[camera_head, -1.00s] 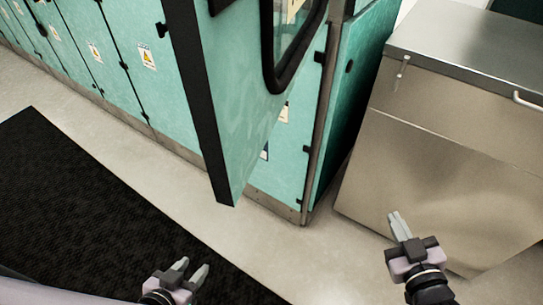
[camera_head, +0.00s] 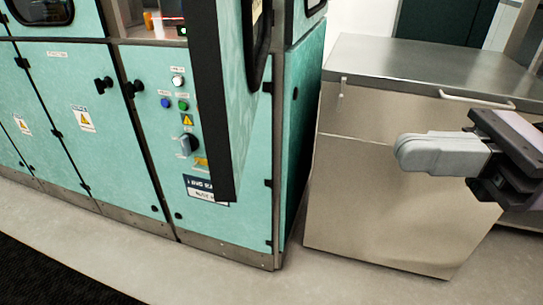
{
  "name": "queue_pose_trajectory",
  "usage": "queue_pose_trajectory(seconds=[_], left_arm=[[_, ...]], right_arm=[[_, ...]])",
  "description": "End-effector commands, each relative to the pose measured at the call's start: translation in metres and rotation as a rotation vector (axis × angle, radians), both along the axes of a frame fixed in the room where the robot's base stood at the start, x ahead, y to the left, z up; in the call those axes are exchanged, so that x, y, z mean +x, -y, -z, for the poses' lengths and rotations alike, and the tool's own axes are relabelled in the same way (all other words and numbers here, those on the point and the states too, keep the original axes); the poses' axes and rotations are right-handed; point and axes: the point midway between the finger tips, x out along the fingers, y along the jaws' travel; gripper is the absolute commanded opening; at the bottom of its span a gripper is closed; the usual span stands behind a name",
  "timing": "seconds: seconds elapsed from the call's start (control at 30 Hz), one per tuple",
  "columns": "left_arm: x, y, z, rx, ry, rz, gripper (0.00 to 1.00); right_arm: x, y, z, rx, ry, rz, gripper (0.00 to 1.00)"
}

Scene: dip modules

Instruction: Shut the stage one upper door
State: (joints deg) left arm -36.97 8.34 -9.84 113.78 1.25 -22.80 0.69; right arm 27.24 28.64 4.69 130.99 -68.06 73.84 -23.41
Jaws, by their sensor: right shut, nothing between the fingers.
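The upper door (camera_head: 236,90) is teal with a black edge and a dark-framed window. It stands swung open, jutting out from the teal cabinet (camera_head: 140,150) toward me, and hides part of the control panel. Its top is out of the picture. My right gripper (camera_head: 402,152) is at the right, in front of the steel cabinet. Its grey fingers are shut with nothing between them and point left toward the door, well apart from it. My left gripper is not in the picture.
A stainless steel cabinet (camera_head: 372,185) with a handle stands right of the teal cabinet. Buttons and a rotary switch (camera_head: 187,145) sit on the panel left of the door. Pale floor (camera_head: 215,275) in front is clear; a black mat (camera_head: 40,280) lies lower left.

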Motion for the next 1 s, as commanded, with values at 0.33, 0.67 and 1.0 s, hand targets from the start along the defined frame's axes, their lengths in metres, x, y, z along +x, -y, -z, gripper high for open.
queue_pose_trajectory(seconds=[0.33,0.67,1.0], left_arm=[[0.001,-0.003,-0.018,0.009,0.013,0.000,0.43],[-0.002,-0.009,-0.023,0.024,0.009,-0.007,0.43],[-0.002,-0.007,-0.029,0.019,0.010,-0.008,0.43]], right_arm=[[0.001,-0.055,-0.004,0.006,-0.003,-0.008,0.00],[0.005,-0.115,-0.003,0.007,-0.008,-0.006,0.00],[0.007,-0.137,0.000,0.004,-0.006,-0.002,0.00]])
